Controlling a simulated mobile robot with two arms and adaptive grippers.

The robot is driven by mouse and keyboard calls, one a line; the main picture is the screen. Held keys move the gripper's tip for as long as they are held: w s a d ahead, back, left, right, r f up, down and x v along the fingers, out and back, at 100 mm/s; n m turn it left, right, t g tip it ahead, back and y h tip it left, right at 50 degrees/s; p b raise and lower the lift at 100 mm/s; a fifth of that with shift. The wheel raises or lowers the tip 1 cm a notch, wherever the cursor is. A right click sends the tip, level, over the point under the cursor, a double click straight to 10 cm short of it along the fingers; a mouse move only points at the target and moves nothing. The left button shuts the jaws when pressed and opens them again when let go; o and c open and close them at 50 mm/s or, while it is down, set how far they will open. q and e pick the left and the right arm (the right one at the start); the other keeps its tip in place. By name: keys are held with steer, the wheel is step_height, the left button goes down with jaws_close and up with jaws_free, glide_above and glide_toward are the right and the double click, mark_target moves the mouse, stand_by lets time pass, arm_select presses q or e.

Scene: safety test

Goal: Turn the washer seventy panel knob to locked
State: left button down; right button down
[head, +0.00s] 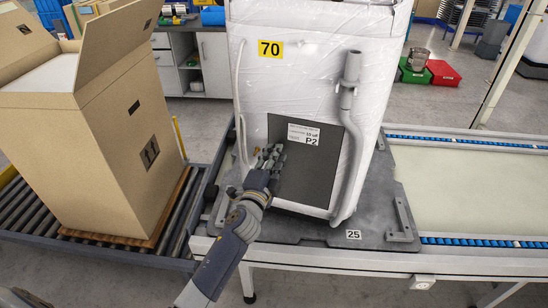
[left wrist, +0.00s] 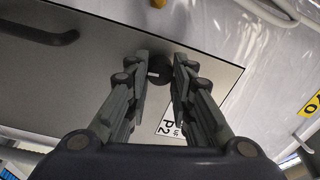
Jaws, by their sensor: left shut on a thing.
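The washer (head: 315,90) is white, wrapped in clear film, and carries a yellow label 70 (head: 270,48). Its dark grey panel (head: 318,178) has a white P2 label (head: 303,134). My left gripper (head: 270,155) is at the left part of this panel. In the left wrist view the panel (left wrist: 60,75) fills the left side, and my left gripper's fingers (left wrist: 159,82) are shut on the round black knob (left wrist: 158,77). A small pale mark shows on the knob; its setting is not readable. The fingers hide the knob in the head view. My right gripper is not in view.
A grey hose (head: 347,130) hangs right of the panel. The washer stands on a dark pallet (head: 300,231) marked 25. A large open carton (head: 100,150) stands on rollers at left. A black handle (left wrist: 40,32) sits on the panel. The right conveyor (head: 460,190) is clear.

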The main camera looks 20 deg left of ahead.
arm_select(q)
steer(key=shift+m, duration=0.7)
steer(key=c, duration=1.3)
jaws_free()
steer(key=shift+c, duration=0.2)
steer(key=s, duration=1.2)
steer(key=shift+d+f, duration=0.35)
steer(key=shift+d, duration=0.05)
